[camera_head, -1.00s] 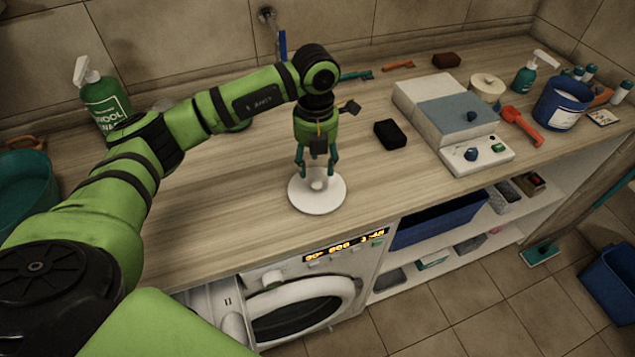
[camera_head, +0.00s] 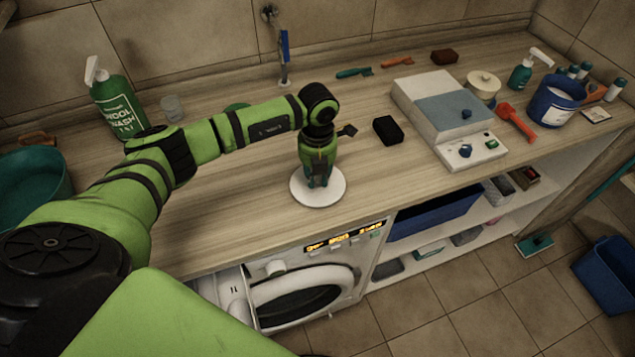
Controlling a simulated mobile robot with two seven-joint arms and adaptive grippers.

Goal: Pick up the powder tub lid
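The powder tub lid (camera_head: 319,196) is a white round disc lying flat on the wooden counter, above the washing machine. My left gripper (camera_head: 318,183) points straight down over the middle of the lid, with its fingertips at the lid's centre, where a small knob showed before. The knob is now hidden by the fingers, and I cannot tell whether they are closed on it. The lid looks flat on the counter. My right gripper is not in view. A blue and white tub (camera_head: 559,102) stands open at the right end of the counter.
A black block (camera_head: 388,130) and a grey-white scale-like device (camera_head: 445,115) stand right of the lid. A red scoop (camera_head: 516,122) lies beyond. A green wool wash bottle (camera_head: 116,105) stands at the left.

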